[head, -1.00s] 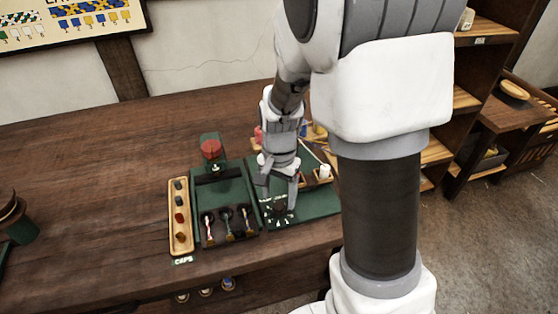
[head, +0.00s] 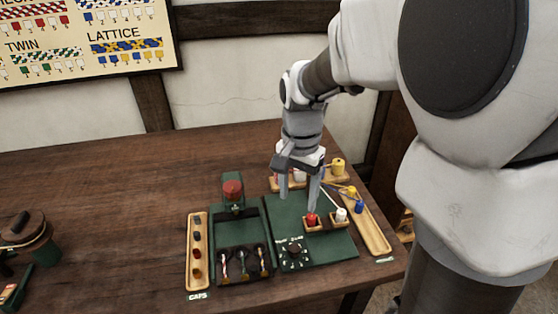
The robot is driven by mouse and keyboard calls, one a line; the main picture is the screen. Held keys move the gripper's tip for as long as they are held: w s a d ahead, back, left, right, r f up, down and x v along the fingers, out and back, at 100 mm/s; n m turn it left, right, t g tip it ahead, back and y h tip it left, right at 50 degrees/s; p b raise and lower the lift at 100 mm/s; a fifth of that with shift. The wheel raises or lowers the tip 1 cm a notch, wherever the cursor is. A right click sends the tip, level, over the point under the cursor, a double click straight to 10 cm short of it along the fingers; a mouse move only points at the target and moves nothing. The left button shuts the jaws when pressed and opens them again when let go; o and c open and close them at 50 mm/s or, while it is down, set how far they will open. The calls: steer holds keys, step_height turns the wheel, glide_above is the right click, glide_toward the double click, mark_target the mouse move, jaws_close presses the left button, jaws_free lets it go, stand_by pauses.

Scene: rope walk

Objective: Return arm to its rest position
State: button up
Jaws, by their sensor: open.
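My gripper (head: 299,200) is open and points down above the green board (head: 338,246) on the wooden table. Nothing shows between its two fingers. My arm reaches in from the right side of the view. Below and right of the fingers, a red spool (head: 311,219) and a white spool (head: 341,215) sit in small wooden holders on the board. A dark round knob (head: 294,250) stands on the board's front left part. The gripper hides part of the long tray behind it.
Left of the board are a green device with a red top (head: 233,188), a rack of several braided cords (head: 241,264) and the CAPS tray (head: 197,270). A wooden tray (head: 371,236) lies on the right. The table's left middle (head: 110,215) is clear.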

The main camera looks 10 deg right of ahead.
steer(key=s+r+n+t+p, duration=0.4)
steer(key=s+r+n, duration=0.5)
steer(key=s+r, duration=0.4)
steer(key=shift+s+t+p, duration=0.3)
steer(key=shift+s+t, duration=0.3)
steer(key=shift+t, duration=0.2)
